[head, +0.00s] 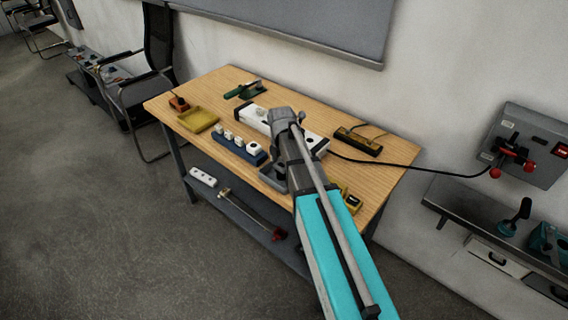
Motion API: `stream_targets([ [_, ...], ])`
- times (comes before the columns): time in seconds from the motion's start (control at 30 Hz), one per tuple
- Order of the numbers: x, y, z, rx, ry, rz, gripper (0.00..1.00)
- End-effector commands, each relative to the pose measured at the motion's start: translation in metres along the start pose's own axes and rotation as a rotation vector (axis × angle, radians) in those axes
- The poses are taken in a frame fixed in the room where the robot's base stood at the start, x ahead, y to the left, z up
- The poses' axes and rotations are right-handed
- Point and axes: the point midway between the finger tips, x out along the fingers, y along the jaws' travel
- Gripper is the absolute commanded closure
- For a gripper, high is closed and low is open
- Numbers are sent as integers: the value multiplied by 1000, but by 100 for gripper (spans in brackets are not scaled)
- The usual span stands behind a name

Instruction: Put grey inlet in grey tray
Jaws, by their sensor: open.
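My arm reaches up across the table, and my gripper (283,117) is at its far end, above a long white housing with dark sockets (313,144). The jaws are open; the fingertips are hard to make out from behind. A dark grey, low piece that looks like the grey tray (270,180) lies at the table's front edge, just left of my arm and partly covered by it. I cannot make out the grey inlet; it may be hidden behind my arm or gripper. I see nothing held.
A chair (158,50) stands left.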

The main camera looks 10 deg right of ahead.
Motion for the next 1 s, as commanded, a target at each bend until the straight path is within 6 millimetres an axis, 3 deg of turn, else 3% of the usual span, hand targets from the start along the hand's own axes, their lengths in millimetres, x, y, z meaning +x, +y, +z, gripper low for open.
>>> stream_targets([
  [1.0, -83, 0, 0, 1, 0, 0, 0],
])
